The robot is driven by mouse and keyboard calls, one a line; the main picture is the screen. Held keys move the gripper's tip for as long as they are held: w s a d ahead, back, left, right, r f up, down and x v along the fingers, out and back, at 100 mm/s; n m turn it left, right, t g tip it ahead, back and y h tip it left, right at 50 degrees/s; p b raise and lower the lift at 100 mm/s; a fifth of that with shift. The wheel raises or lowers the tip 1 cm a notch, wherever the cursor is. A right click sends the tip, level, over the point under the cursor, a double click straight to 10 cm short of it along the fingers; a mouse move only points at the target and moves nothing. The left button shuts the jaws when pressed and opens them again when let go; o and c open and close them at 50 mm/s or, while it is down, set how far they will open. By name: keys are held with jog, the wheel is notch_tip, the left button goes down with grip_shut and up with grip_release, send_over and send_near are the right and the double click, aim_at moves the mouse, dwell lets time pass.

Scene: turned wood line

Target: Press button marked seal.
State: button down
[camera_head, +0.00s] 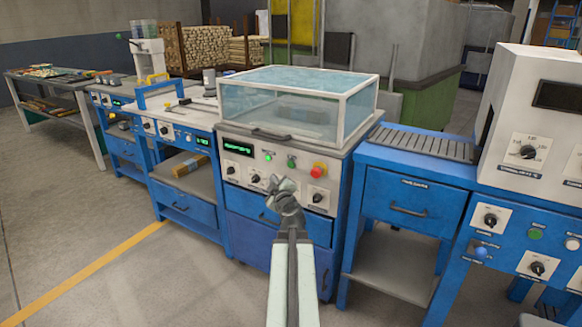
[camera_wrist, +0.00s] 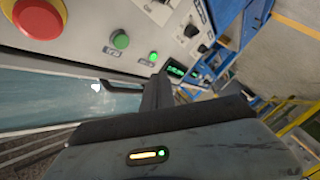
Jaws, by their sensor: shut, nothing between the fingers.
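My gripper (camera_head: 280,183) is shut and empty, held in front of the control panel (camera_head: 243,167) of the machine with the clear lid. It appears apart from the panel. A green button (camera_head: 291,162) sits on this panel, left of a red button on a yellow base (camera_head: 318,169). In the wrist view, the green button (camera_wrist: 121,39) and red button (camera_wrist: 38,18) are up and left of my dark fingers (camera_wrist: 158,90). A small lit green lamp (camera_wrist: 154,57) is near the fingertips. The labels are too small to read, so I cannot tell which is marked seal.
The clear lidded box (camera_head: 290,105) sits on top of the machine. A display (camera_head: 238,146) and several knobs share the panel. A roller table (camera_head: 425,145) and a white-topped machine (camera_head: 535,120) stand right. A bench (camera_head: 180,120) is left. Floor at front left is clear.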

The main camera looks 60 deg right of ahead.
aim_at(291, 165)
jog(key=d, duration=0.8)
jog(key=shift+d, duration=0.25)
jog(key=shift+d, duration=0.15)
dwell(1.6)
jog(key=shift+d, duration=0.3)
jog(key=shift+d, duration=0.35)
dwell(0.5)
jog(key=shift+a, duration=0.8)
